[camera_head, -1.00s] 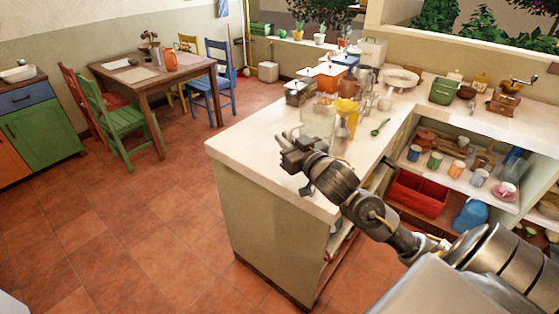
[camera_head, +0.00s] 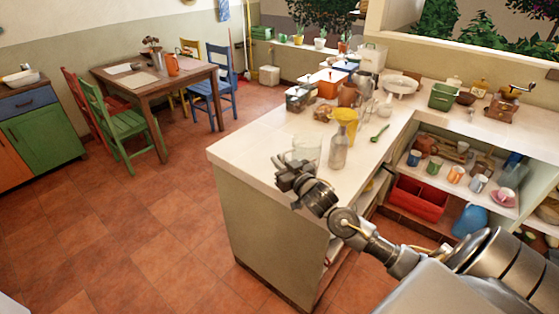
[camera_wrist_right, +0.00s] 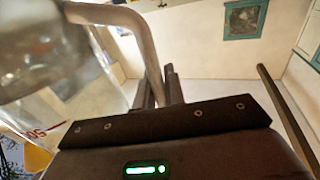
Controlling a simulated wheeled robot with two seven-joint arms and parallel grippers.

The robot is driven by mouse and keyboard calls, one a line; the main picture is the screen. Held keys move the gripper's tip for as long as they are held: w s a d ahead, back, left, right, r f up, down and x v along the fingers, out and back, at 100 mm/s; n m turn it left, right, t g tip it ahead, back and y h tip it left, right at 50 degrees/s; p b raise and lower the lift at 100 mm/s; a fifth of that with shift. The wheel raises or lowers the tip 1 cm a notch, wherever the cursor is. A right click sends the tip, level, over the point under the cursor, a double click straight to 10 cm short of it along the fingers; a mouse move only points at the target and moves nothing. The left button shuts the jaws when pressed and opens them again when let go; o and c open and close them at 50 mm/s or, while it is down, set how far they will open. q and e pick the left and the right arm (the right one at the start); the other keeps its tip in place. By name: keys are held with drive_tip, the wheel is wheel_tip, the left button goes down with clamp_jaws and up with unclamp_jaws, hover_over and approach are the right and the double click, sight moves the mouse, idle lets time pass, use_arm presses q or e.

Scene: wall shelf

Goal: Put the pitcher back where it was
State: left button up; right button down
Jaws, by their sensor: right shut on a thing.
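A clear glass pitcher (camera_head: 307,147) is over the near left end of the white counter (camera_head: 245,148), left of a bottle with a yellow funnel. My right gripper (camera_head: 290,172) is just in front of the pitcher. In the right wrist view, the blurred glass pitcher (camera_wrist_right: 50,75) with red markings fills the left side. Its handle (camera_wrist_right: 140,40) runs down to the fingers of my right gripper (camera_wrist_right: 160,88), which are shut on it. The pitcher's base is hard to make out, so I cannot tell whether it touches the counter. My left gripper is not in view.
The bottle with the yellow funnel (camera_head: 340,145) stands close to the right of the pitcher. A green spoon (camera_head: 379,133) lies farther right. Jars and boxes crowd the counter's back. A red crate (camera_head: 418,198) is on the shelf below. The counter's left end is bare.

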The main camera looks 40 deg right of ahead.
idle(0.3)
drive_tip(key=c, duration=1.5)
unclamp_jaws()
drive_tip(key=shift+s+f, duration=0.1)
drive_tip(key=s+b, duration=0.1)
drive_tip(key=s, duration=0.7)
drive_tip(key=s+b, duration=0.1)
drive_tip(key=s, duration=0.3)
drive_tip(key=shift+a+b, duration=0.25)
drive_tip(key=shift+b, duration=0.05)
